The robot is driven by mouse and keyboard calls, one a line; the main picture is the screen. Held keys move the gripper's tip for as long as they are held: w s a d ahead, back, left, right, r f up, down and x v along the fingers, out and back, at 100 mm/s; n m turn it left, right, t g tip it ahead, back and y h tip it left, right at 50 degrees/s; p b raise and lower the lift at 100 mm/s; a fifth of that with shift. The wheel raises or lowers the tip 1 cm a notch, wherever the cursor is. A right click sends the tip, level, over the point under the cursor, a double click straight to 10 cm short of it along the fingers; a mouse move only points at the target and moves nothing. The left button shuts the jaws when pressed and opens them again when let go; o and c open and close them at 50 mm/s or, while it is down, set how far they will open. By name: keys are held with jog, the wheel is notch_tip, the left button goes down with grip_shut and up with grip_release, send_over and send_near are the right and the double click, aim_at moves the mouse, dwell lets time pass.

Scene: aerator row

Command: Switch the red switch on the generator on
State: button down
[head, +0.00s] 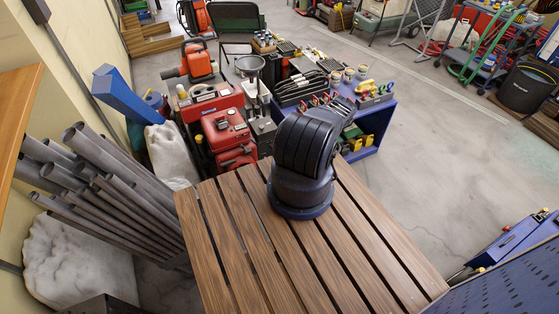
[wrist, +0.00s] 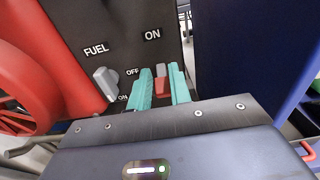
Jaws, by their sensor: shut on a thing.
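The generator's dark front panel (wrist: 118,30) fills the upper left of the wrist view, with white FUEL and ON lettering. The red switch (wrist: 162,86) sits below the upper ON label, with a pale grey part above it. My gripper (wrist: 162,80) has teal fingers, one on each side of the red switch, and is shut on it. The fingers and gripper body hide the panel's lower part. Whether the switch is tipped on or off is hard to tell. In the head view my gripper is hidden.
A grey fuel lever (wrist: 106,80) with its own OFF and ON marks is left of my fingers. A red spoked wheel (wrist: 22,85) is further left; a dark blue panel (wrist: 255,50) is close on the right. Grey pipes (head: 100,195) lean at left in the head view.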

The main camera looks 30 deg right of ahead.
jog(key=c, duration=1.3)
grip_release()
jog(key=s, duration=1)
jog(key=shift+s, duration=0.4)
jog(key=shift+f, duration=0.1)
